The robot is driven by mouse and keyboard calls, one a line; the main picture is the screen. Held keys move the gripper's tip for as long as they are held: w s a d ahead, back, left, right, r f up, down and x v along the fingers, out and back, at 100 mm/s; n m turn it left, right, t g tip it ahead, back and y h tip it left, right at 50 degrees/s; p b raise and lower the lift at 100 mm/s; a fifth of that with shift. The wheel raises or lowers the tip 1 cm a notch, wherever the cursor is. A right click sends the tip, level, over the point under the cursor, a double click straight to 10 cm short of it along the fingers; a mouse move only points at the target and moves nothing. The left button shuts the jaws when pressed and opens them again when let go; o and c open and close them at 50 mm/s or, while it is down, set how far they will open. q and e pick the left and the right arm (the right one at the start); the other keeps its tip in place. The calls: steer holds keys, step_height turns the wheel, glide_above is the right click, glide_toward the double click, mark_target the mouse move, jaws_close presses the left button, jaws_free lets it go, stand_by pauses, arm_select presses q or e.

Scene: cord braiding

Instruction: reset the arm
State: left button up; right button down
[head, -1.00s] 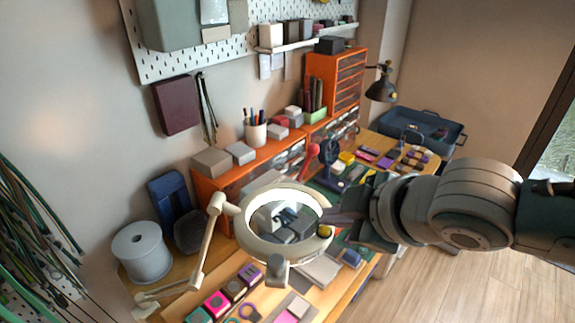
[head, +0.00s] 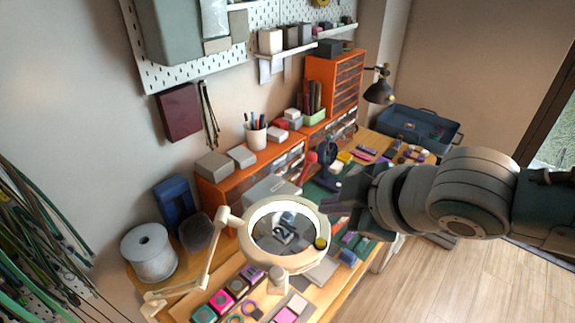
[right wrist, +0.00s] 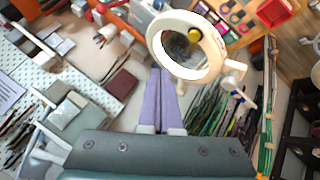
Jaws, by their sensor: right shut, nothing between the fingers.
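My right arm comes in from the right in the head view, above the workbench. Its gripper (head: 335,208) is beside the right rim of the white ring magnifier lamp (head: 262,258); whether they touch cannot be told. In the right wrist view the two long purple fingers (right wrist: 166,76) lie together with nothing between them, and the ring lamp (right wrist: 160,42) is just beyond their tips. My left gripper is not in view.
A spool (head: 150,258) stands at the bench's left end. Green cords (head: 35,235) hang at far left. Orange drawers (head: 335,85) and a pen cup (head: 255,135) stand along the wall. A blue open case (head: 420,128) is at the back. Wooden floor (head: 480,275) at right is clear.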

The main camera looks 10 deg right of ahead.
steer(key=s+a+r+m+g+p, duration=0.1)
steer(key=s+a+r+m+p, duration=0.1)
steer(key=s+r+p, duration=0.3)
steer(key=s+a+r+m+g+p, duration=0.1)
steer(key=s+a+r+m, duration=0.15)
steer(key=s, duration=0.35)
steer(key=s+d+r+m+g+h+p, duration=0.1)
steer(key=s+d+r+m+p, duration=0.1)
steer(key=s, duration=0.5)
steer(key=s+d+r+m+g+h+p, duration=0.2)
steer(key=s+d+r+m, duration=0.2)
steer(key=s+d, duration=0.3)
steer(key=shift+r, duration=0.3)
steer(key=shift+m, duration=0.25)
stand_by(0.9)
